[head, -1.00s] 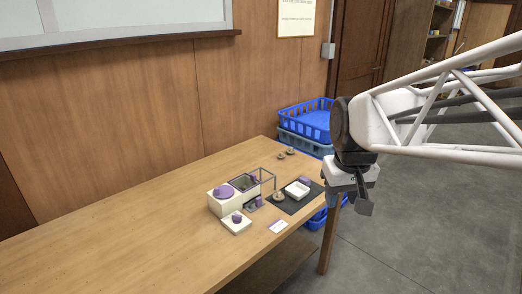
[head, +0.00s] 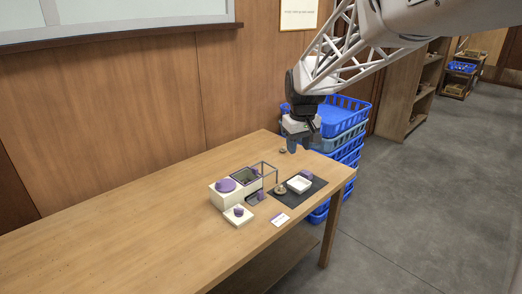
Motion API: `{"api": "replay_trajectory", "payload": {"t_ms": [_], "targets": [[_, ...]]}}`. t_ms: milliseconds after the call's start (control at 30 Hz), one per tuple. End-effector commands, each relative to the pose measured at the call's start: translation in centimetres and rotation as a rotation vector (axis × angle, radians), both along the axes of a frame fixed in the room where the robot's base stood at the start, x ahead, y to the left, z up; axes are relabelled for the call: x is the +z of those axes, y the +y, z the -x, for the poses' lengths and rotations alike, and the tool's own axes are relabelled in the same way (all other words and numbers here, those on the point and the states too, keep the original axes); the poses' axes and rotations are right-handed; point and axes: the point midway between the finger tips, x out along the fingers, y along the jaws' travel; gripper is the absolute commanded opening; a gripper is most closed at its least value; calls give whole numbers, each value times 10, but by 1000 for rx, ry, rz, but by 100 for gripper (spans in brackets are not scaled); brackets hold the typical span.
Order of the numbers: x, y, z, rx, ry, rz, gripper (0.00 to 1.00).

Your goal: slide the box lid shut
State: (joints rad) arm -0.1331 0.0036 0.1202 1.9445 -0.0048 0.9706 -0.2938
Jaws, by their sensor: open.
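A white box (head: 225,199) with a purple round knob or cap (head: 225,185) on top stands on the table. Joined to its right is a section with a dark greenish top opening (head: 243,176). A thin grey open frame (head: 275,170) stands at its right end. I cannot tell for certain which part is the sliding lid. My gripper (head: 302,146) is open and empty, in the air above the table's far right end. It is apart from the box, up and to the right of it.
A dark mat (head: 313,191) holds a white tray (head: 299,185), a purple item and a brownish mushroom (head: 280,190). A white block with a purple top (head: 238,217) and a card (head: 279,219) lie in front. Blue crates (head: 343,115) stack beyond the table. The table's left is clear.

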Motion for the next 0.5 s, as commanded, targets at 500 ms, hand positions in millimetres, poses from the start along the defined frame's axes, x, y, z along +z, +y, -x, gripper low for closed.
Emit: {"api": "replay_trajectory", "payload": {"t_ms": [500], "targets": [[-54,52,-115,141,41,13,43]]}}
